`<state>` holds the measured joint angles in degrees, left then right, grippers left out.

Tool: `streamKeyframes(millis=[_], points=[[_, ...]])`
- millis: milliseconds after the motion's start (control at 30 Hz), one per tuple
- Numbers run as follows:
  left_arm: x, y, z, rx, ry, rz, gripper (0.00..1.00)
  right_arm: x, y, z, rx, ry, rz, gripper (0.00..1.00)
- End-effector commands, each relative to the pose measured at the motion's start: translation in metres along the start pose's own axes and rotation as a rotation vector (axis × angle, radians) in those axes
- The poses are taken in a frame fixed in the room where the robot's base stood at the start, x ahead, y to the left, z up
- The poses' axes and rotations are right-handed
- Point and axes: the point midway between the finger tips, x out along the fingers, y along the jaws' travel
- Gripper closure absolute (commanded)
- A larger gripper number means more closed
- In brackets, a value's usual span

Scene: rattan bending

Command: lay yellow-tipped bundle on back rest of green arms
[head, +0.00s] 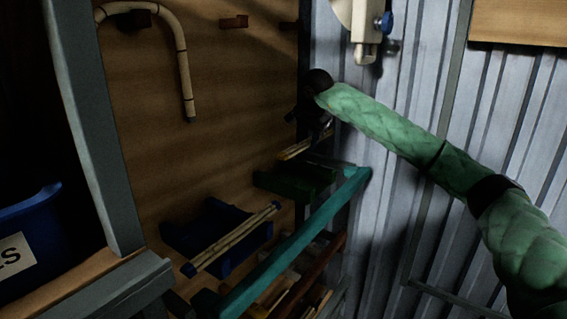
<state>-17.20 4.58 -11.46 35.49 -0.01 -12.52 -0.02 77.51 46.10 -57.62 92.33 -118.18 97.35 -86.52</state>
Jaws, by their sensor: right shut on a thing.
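My right arm comes in from the right, and its dark gripper (318,128) is shut on a short bundle of pale sticks (297,150). The visible end of this bundle looks yellowish, but its far part is hidden and the tip colour is hard to make out. The bundle is just above the dark green arms (290,184), which stick out from the wooden wall. I cannot tell whether the bundle touches them. My left gripper is not in view.
Blue arms (188,240) at the lower left carry another pale bundle (235,238). A teal bar (300,238) runs diagonally in front of the rests. A bent cane (183,60) hangs on the wall. A blue bin (30,238) stands far left. Corrugated metal wall closes the right.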

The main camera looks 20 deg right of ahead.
Motion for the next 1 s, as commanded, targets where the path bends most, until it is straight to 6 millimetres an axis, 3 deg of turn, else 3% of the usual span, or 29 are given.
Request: streamKeyframes(millis=[300,500,733,1000], points=[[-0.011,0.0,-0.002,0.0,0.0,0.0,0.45,0.045,-0.046,0.028,0.0,-0.002,0.0,0.96],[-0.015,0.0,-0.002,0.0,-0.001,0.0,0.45,0.064,-0.064,0.039,0.002,0.0,0.001,0.96],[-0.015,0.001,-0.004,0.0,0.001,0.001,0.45,0.075,-0.066,0.044,0.001,0.0,0.001,0.96],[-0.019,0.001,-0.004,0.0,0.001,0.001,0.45,0.103,-0.056,0.052,0.001,0.0,0.002,0.96]])
